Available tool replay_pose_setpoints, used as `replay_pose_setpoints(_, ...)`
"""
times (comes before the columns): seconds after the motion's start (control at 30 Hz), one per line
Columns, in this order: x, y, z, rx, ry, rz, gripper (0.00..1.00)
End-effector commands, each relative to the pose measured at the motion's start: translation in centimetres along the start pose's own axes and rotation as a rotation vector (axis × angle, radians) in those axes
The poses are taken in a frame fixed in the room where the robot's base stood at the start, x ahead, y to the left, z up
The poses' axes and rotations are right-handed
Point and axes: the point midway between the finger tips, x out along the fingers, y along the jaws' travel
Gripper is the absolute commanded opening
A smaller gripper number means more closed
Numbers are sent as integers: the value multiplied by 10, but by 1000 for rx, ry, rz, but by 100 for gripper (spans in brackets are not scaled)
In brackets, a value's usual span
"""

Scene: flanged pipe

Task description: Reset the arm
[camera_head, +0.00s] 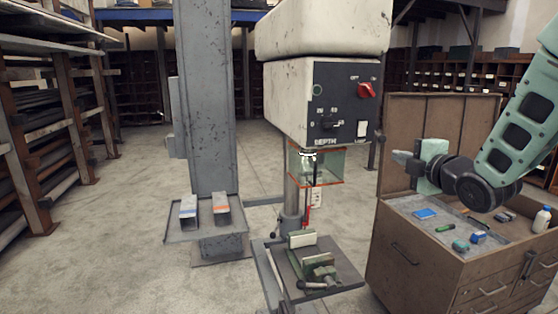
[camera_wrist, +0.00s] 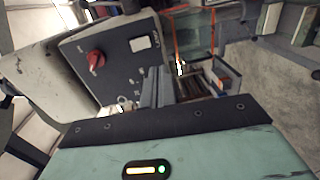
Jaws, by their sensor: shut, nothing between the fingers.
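My gripper (camera_head: 400,157) is at the right in the head view, held above the left edge of the wooden tool cabinet and pointing left toward the drill press. It is shut with nothing between its fingers. In the wrist view its dark grey fingers (camera_wrist: 156,88) lie together, with the drill press control panel (camera_wrist: 105,60) and its red switch beyond them. My arm reaches in from the right edge of the head view.
The drill press (camera_head: 318,100) stands mid-picture, with a clear guard (camera_head: 330,168) and a vise (camera_head: 318,262) on its table. Two boxes lie on a grey tray (camera_head: 205,234) at left. The tool cabinet (camera_head: 408,250) holds small tools. Open floor lies at left.

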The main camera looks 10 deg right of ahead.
Motion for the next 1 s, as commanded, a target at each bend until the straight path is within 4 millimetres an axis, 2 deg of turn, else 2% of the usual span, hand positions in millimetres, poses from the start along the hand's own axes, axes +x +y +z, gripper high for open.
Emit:
replay_pose_setpoints(0.07, 1, -3, -5, 15, 4, -12, 0)
replay_pose_setpoints(0.17, 6, -18, -29, 107, 14, -89, 0)
replay_pose_setpoints(0.27, 6, -45, -72, 267, 19, -233, 0)
replay_pose_setpoints(0.37, -8, -78, -126, 447, 1, -428, 0)
replay_pose_setpoints(0.47, -38, -111, -179, 599, -48, -635, 0)
replay_pose_setpoints(0.5, -53, -124, -199, 650, -78, -719, 0)
replay_pose_setpoints(0.57, -81, -142, -227, 715, -132, -844, 0)
replay_pose_setpoints(0.6, -103, -153, -244, 750, -176, -927, 0)
replay_pose_setpoints(0.7, -160, -175, -275, 803, -305, -1112, 0)
replay_pose_setpoints(0.8, -212, -189, -294, 814, -437, -1247, 0)
replay_pose_setpoints(0.9, -251, -197, -301, 805, -547, -1332, 0)
replay_pose_setpoints(1.0, -274, -200, -303, 794, -617, -1374, 0)
